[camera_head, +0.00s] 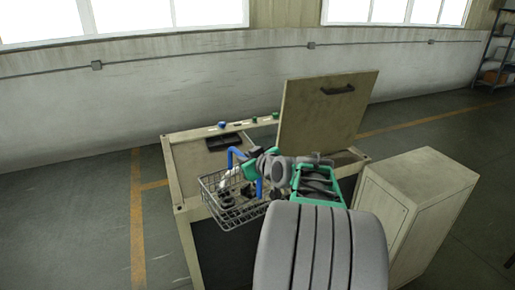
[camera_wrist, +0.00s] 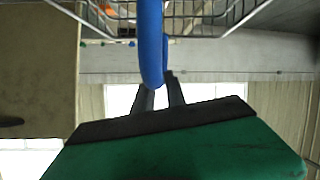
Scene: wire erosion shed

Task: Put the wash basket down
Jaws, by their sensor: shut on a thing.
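The wash basket (camera_head: 236,222) is a wire basket with a blue handle (camera_head: 238,152) and several dark parts inside. In the head view it is at the front of the pale cabinet (camera_head: 186,208), overlapping its front edge. I cannot tell whether its base touches anything. My gripper (camera_head: 258,168) is at the right of the basket, shut on the blue handle. In the wrist view the handle (camera_wrist: 151,40) runs down between the dark fingers (camera_wrist: 159,92), and the basket's wire side (camera_wrist: 225,22) crosses the top. My arm hides part of the cabinet front.
The cabinet's lid (camera_head: 322,110) stands raised at the back right. A dark tray (camera_head: 225,142) lies on the cabinet top, with small coloured items along the back edge. A beige box cabinet (camera_head: 418,190) stands at the right. The floor at the left is clear.

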